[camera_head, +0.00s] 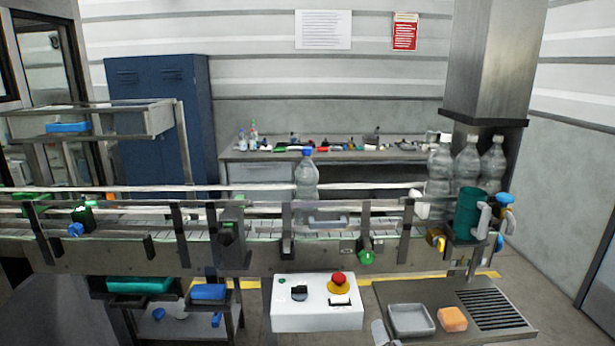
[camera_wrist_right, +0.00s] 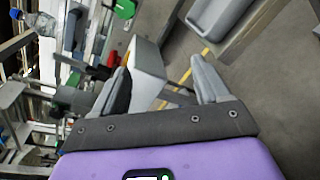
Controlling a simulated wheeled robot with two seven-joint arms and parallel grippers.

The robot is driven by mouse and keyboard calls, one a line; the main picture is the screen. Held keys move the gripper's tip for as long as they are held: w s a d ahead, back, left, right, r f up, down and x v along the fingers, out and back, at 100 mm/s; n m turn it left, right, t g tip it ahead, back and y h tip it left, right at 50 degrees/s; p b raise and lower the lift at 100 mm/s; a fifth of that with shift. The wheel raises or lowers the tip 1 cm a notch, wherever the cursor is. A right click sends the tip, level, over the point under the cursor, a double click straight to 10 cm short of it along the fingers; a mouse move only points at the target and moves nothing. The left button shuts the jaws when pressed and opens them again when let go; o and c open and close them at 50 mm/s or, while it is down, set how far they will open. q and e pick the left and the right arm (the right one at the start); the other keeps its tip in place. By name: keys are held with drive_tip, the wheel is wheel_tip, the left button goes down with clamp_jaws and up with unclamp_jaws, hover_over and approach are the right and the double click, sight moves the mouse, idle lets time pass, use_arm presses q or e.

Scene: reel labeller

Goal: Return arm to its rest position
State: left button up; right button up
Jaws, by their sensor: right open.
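My right gripper (camera_wrist_right: 163,82) is open, with nothing between its two grey fingers in the right wrist view. In the head view only a grey fingertip (camera_head: 380,333) shows at the bottom edge, between the white control box (camera_head: 300,318) and the grey tray (camera_head: 411,320). In the wrist view the white box (camera_wrist_right: 148,72) lies beyond the fingers, apart from them as far as I can tell. My left gripper is in neither view.
The control box carries a red button (camera_head: 338,279). An orange block (camera_head: 452,319) sits right of the tray. The conveyor (camera_head: 130,250) crosses behind, with a clear blue-capped bottle (camera_head: 307,178) on it. A green jug (camera_head: 468,213) stands at its right end.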

drive_tip(key=s+f+m+g, duration=0.5)
drive_tip(key=f+m, duration=0.3)
drive_tip(key=f, duration=0.5)
drive_tip(key=s+f+m+g, duration=0.4)
drive_tip(key=s+f+m, duration=0.25)
drive_tip(key=f, duration=0.65)
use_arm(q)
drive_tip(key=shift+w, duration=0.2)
use_arm(e)
drive_tip(key=s+a+f+m+g+y, duration=0.2)
drive_tip(key=s+a+f+m+g, duration=0.1)
drive_tip(key=s+m, duration=0.4)
drive_tip(key=s+a+f+m+g+y, duration=0.2)
drive_tip(key=s+a+f+m+g, duration=0.2)
drive_tip(key=s, duration=0.5)
drive_tip(key=a+f+m, duration=0.2)
drive_tip(key=m, duration=0.1)
drive_tip(key=shift+a, duration=0.25)
